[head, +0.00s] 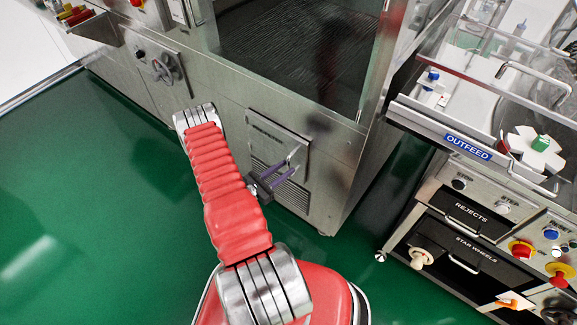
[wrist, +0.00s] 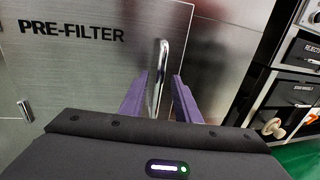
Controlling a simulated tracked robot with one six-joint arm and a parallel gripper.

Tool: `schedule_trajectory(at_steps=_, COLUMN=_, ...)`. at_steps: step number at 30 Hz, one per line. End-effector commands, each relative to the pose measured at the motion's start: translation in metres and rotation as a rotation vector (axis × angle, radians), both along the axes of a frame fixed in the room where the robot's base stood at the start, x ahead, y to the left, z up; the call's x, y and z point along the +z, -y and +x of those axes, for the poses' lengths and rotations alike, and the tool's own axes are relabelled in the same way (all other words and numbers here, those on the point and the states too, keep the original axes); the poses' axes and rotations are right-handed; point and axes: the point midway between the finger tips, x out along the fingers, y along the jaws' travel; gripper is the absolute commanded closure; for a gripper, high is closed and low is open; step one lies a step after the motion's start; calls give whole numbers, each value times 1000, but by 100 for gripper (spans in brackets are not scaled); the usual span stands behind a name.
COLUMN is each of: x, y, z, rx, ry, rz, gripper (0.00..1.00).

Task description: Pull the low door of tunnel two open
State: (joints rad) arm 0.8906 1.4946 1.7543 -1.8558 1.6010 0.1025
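The low door (head: 268,134) is a small steel panel low on the front of the glazed steel machine, and it looks shut. In the wrist view the door (wrist: 85,65) carries the words PRE-FILTER. Its upright bar handle (wrist: 162,62) stands out near its right side, and it also shows in the head view (head: 294,156). My gripper (wrist: 160,88) is open, with one purple finger on each side of the handle and gaps visible between. In the head view my gripper (head: 278,174) is at the door's lower right, and my arm hides some of the machine front.
A vent grille (head: 294,196) lies below the door. A handwheel (head: 166,68) is on the machine front to the left. The outfeed unit (head: 465,148) with REJECTS and STAR WHEELS drawers (head: 462,246) stands to the right. Green floor (head: 85,200) is clear at left.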

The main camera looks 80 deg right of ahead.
Motion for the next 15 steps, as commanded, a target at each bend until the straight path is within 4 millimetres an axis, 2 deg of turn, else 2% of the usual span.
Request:
schedule_trajectory(at_steps=6, x=0, y=18, z=-13, rx=-2, ry=0, rz=0, gripper=71)
schedule_trajectory(at_steps=15, x=0, y=22, z=-15, rx=0, ry=0, rz=0, gripper=71)
